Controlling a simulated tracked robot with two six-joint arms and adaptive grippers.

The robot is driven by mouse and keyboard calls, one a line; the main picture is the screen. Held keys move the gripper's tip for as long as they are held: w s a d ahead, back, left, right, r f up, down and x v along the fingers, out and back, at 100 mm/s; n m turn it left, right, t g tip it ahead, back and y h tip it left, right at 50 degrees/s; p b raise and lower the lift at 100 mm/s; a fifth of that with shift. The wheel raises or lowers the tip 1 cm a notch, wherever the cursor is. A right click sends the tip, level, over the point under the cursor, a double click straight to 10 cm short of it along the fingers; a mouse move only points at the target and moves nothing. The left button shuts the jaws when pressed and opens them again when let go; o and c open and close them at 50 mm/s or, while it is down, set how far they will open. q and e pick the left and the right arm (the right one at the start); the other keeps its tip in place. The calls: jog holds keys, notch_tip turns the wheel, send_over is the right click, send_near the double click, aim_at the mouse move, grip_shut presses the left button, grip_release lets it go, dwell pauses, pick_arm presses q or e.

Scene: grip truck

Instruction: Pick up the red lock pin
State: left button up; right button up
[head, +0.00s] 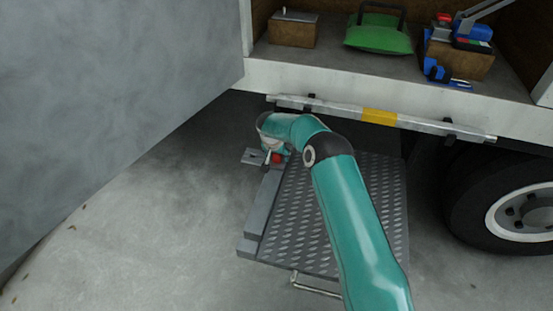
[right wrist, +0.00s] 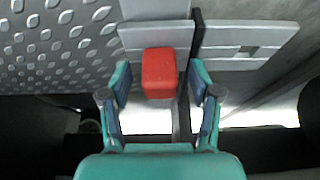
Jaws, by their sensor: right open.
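The red lock pin (right wrist: 158,73) shows in the right wrist view as a red block in front of a grey metal bracket (right wrist: 240,36). In the head view the red lock pin (head: 276,158) is small and partly hidden by my right arm, beside the left edge of the tread plate. My right gripper (right wrist: 160,85) is open, with one finger on each side of the red pin and a gap visible on both sides. In the head view my right gripper (head: 272,150) is mostly hidden behind my arm. My left gripper is not in view.
The grey tread plate (head: 330,210) hangs below the truck's rear bar (head: 340,108). The truck bed holds a brown box (head: 292,32), a green bag (head: 378,40) and blue tools (head: 437,70). A wheel (head: 515,210) is at right. A grey panel (head: 100,90) fills the left.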

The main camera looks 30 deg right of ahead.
grip_shut()
dwell(0.4)
jog(key=shift+r, duration=0.7)
notch_tip(320, 180, up, 6)
jog(key=shift+w+f+p, duration=0.1)
jog(key=shift+f+p, duration=0.05)
jog(key=shift+p, duration=0.3)
jog(key=s+a+b, duration=0.3)
jog(key=s+a, duration=0.9)
jog(key=a, duration=0.1)
jog(key=shift+w+a+r+p, duration=0.15)
jog(key=shift+r+p, duration=0.45)
jog(key=shift+r, duration=0.75)
jog(key=shift+s+a+r+p, duration=0.15)
jog(key=shift+r+p, duration=0.45)
jog(key=shift+r, duration=0.75)
